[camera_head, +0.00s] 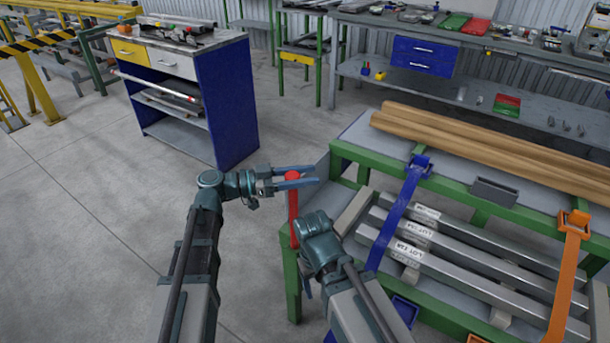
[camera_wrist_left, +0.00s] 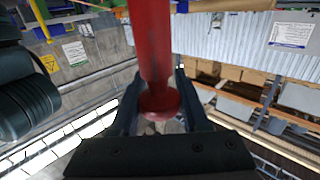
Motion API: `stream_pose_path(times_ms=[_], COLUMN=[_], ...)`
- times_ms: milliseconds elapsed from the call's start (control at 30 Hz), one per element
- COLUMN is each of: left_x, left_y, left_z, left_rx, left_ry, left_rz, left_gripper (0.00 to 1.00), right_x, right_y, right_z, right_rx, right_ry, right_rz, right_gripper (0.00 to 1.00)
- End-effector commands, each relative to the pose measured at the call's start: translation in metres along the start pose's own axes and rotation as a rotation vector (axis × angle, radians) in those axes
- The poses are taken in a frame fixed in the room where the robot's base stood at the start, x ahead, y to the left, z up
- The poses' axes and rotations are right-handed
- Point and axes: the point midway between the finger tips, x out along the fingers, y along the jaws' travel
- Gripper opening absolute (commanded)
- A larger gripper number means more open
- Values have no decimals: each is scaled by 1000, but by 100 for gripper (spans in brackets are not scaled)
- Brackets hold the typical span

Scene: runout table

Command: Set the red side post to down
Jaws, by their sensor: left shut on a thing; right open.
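The red side post (camera_head: 293,215) stands upright at the near left corner of the green-framed runout table (camera_head: 345,150). Its round top is between the fingers of my left gripper (camera_head: 296,178), which is shut on it. In the left wrist view the red post (camera_wrist_left: 150,40) runs between the two dark fingers, with its wider round end close to the palm. My right gripper (camera_head: 308,288) is lower, beside the table's left end. It is open and holds nothing visible; most of it is hidden behind its own wrist.
Grey bars with white labels (camera_head: 480,255) lie on the table, with a blue strap (camera_head: 397,215) and an orange strap (camera_head: 566,270) across them. Brown tubes (camera_head: 480,145) lie behind. A blue cabinet (camera_head: 232,105) stands back left. The floor at left is clear.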

Motion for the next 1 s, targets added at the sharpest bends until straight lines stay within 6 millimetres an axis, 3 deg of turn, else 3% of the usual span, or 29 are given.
stream_pose_path(times_ms=[367,800,1000], left_x=[0,0,0], left_y=[0,0,0], left_z=[52,155,188], left_rx=[0,0,0], left_ry=[0,0,0], left_rz=[0,0,0], left_gripper=[0,0,0], right_x=[52,154,187], right_y=[-5,-13,-16], right_z=[-3,-9,-11], right_rx=[0,-2,-7], right_ry=[0,1,2], right_rz=[0,9,11], right_gripper=[69,69,69])
